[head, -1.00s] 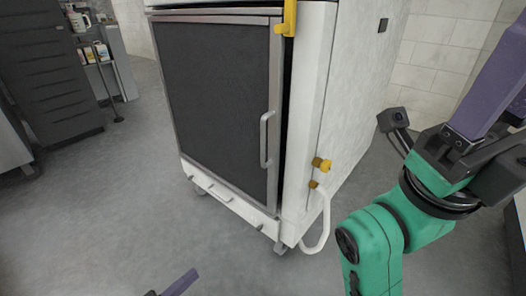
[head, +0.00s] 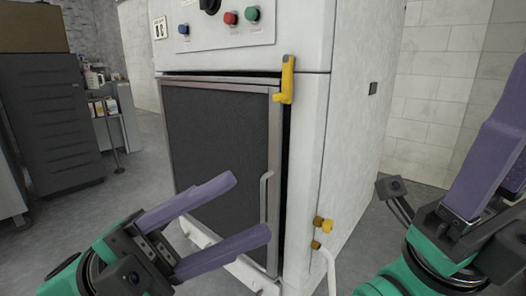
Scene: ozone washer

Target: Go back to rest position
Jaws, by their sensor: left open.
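My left gripper (head: 250,206) is in the lower left of the head view, its two purple fingers spread apart with nothing between them. It appears in front of the washer's dark door (head: 215,135); I cannot tell the exact distance. My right gripper (head: 490,160) is raised at the right edge, pointing up. Its purple fingers are partly cut off by the picture edge, so its opening does not show. The white washer (head: 350,130) stands ahead. A dark gap shows along the door's right side, beside the yellow latch (head: 286,80).
Yellow fittings (head: 324,225) and a white hose (head: 331,270) stick out at the washer's lower right. A control panel (head: 220,24) is above the door. A dark drawer cabinet (head: 55,120) stands at the left. Floor is clear between them.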

